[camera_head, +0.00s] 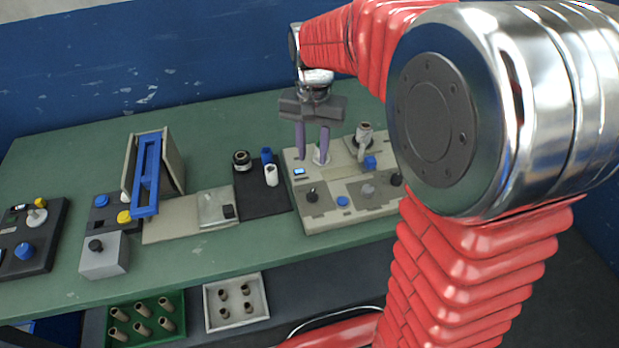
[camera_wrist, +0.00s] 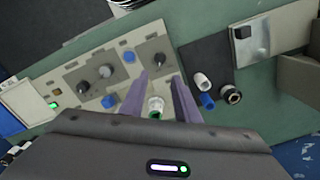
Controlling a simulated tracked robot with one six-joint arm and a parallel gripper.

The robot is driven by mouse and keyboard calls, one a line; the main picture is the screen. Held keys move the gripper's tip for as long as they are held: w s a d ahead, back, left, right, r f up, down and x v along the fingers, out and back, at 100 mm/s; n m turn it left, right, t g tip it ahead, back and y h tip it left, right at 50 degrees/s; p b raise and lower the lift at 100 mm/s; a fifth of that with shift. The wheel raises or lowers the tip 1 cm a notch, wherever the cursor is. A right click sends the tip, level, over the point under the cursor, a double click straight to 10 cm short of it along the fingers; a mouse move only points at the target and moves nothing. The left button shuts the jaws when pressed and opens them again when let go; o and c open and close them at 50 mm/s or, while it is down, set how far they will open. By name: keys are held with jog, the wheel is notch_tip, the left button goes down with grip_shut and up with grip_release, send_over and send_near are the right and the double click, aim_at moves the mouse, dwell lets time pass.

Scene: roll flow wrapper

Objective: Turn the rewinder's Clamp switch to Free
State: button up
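The rewinder appears to be the beige panel unit (camera_head: 325,222) on the bench, also in the wrist view (camera_wrist: 45,78). It carries a black pointer knob (camera_head: 311,195), a grey knob (camera_head: 368,190) and another dark knob (camera_head: 396,179). In the wrist view, black knobs sit at the panel's right (camera_wrist: 159,59) and left (camera_wrist: 69,66). Labels are unreadable, so I cannot tell which is the Clamp switch. My gripper (camera_head: 312,158) points down over the panel's back left, purple fingers apart. A white-and-green cylindrical part (camera_wrist: 156,104) shows between the fingers in the wrist view; contact is unclear.
A dark mat (camera_head: 262,203) with a white roll (camera_head: 271,175), a blue piece and a black-rimmed roll lies left of the panel. A tall blue-framed unit (camera_head: 147,185) stands farther left. A roll stands on a post (camera_head: 364,135) at the panel's back right.

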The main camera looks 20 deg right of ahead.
aim_at(313, 193)
jog(key=shift+f, duration=0.1)
dwell(0.3)
notch_tip(313, 193, down, 14)
jog(key=shift+r, duration=0.15)
dwell(0.5)
grip_shut()
dwell(0.4)
jog(key=shift+d, duration=0.1)
